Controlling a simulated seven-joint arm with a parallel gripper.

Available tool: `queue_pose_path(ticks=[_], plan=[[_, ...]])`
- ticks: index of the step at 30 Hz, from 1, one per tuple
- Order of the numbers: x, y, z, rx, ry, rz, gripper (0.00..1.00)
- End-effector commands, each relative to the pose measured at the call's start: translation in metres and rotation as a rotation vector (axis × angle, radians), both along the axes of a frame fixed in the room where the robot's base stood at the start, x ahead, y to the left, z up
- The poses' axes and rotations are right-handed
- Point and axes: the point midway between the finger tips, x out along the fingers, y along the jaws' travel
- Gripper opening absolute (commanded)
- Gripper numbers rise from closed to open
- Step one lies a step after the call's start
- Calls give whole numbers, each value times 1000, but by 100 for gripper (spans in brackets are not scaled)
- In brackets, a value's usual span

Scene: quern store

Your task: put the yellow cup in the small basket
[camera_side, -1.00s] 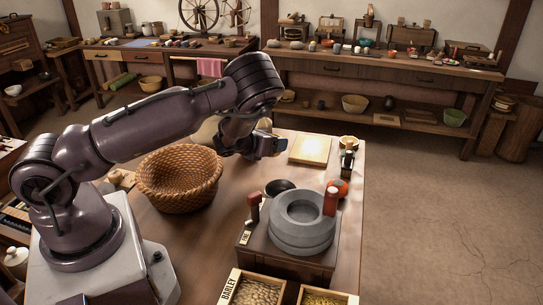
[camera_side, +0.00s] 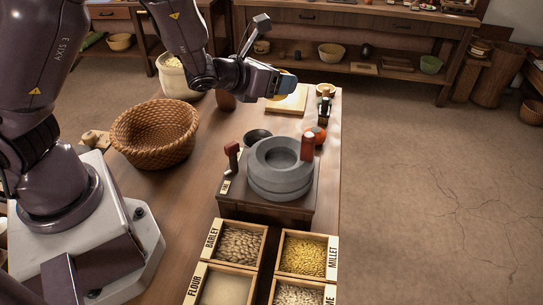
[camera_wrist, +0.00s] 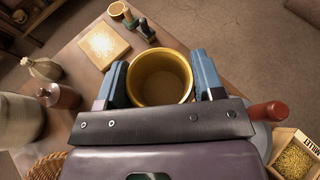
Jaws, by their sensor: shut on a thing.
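My gripper (camera_wrist: 160,82) is shut on the yellow cup (camera_wrist: 160,74), with a blue-padded finger on each side. The cup is upright or nearly so, its round mouth open to the wrist camera and its inside looking empty. In the side view my gripper (camera_side: 283,86) is above the far part of the table, by the pale board, and mostly hides the cup. The round woven basket (camera_side: 155,133) stands on the table nearer my base, left of the stone quern. Only a bit of its rim (camera_wrist: 47,166) shows at the lower left of the wrist view.
The quern (camera_side: 280,170) sits on a dark block with upright red handles. Grain boxes (camera_side: 301,254) line the near end. Bare table separates basket and quern.

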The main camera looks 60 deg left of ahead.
Motion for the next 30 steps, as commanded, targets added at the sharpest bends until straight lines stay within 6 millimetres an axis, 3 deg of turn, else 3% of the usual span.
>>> queue_pose_path(ticks=[3,6,13,20,26,30], plan=[[2,-20,9,1,-2,-43,37],[2,-27,10,1,-1,-58,37],[-1,-21,0,5,2,12,37],[-25,12,-31,10,6,312,37],[-69,53,-53,8,4,646,37],[-109,80,-63,9,6,867,37]])
